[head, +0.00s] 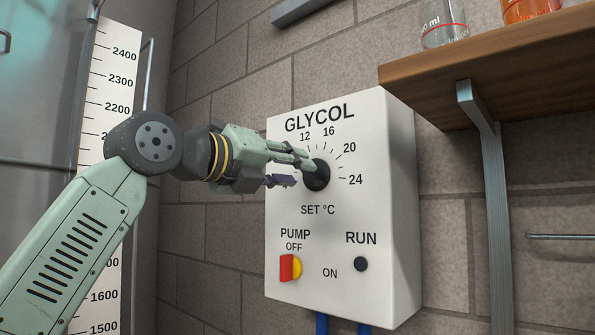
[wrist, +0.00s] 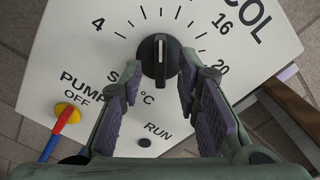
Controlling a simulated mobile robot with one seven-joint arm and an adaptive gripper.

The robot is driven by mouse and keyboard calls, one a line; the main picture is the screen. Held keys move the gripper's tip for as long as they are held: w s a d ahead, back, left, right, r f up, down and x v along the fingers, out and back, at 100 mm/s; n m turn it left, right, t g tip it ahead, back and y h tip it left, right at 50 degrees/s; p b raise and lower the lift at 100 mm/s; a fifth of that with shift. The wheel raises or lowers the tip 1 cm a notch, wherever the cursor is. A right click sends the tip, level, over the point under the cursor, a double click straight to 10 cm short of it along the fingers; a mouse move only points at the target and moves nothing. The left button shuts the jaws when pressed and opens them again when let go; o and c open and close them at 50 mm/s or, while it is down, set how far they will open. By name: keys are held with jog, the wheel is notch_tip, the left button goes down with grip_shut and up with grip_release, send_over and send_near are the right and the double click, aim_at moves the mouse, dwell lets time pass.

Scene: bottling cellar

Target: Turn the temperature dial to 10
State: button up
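The temperature dial (head: 317,175) is a round black knob on the white GLYCOL box (head: 385,230). In the wrist view the dial (wrist: 159,62) shows a white pointer line toward the top of the picture, about midway between the 4 and 16 marks, so roughly at 10. The numbers right above it are out of that frame. My gripper (head: 299,174) is at the dial's left in the head view. In the wrist view my gripper (wrist: 161,68) is open, with one finger either side of the knob. A gap shows at the right finger; contact at the left is unclear.
Below the dial are a red and yellow pump switch (head: 290,267), by OFF, and a dark RUN lamp (head: 361,264). A wooden shelf (head: 490,65) with glassware juts out at upper right on a metal bracket (head: 490,180). A level scale (head: 108,90) stands at left.

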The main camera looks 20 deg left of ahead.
jog(key=v, duration=1)
jog(key=shift+d+r, duration=0.1)
